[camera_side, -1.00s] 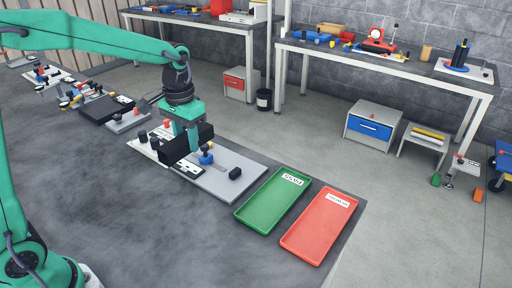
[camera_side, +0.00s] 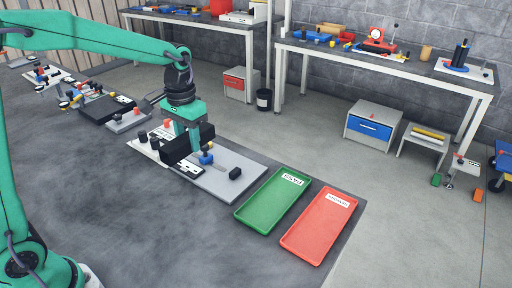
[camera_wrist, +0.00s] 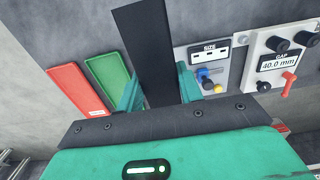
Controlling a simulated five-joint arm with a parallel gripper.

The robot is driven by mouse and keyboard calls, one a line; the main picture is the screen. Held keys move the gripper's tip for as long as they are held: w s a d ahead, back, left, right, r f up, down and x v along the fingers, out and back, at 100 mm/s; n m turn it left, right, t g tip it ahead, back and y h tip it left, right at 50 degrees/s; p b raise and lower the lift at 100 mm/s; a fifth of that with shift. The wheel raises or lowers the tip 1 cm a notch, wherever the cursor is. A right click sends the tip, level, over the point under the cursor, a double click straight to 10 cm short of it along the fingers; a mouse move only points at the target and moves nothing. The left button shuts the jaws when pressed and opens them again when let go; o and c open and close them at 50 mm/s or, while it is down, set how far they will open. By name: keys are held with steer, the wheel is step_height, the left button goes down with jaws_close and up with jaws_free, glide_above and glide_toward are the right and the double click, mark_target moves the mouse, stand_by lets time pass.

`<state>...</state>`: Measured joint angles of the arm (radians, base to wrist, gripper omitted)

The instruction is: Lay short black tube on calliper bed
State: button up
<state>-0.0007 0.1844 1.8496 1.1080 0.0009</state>
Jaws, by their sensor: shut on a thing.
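The short black tube (camera_side: 177,151) is a dark, square-edged bar held across my gripper (camera_side: 190,137). The calliper bed (camera_side: 217,186) is a grey plate below and to the right of the tube, with a blue and yellow knobbed part (camera_side: 206,155) and a small black block (camera_side: 235,173). I cannot tell whether the tube touches the bed.
A green tray (camera_side: 270,202) and a red tray (camera_side: 318,228) lie right of the bed. In the wrist view a panel (camera_wrist: 281,62) reads 40.0 mm, with black knobs and a red lever. The bench front is clear.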

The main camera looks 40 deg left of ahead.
glide_toward(225, 171)
steer(key=shift+w+a+f, duration=0.1)
steer(key=shift+a+f, duration=0.1)
stand_by(0.4)
steer(key=shift+f, duration=0.25)
steer(key=shift+f, duration=2.15)
steer(key=shift+f, duration=0.65)
steer(key=o, duration=1.3)
steer(key=shift+d, duration=0.1)
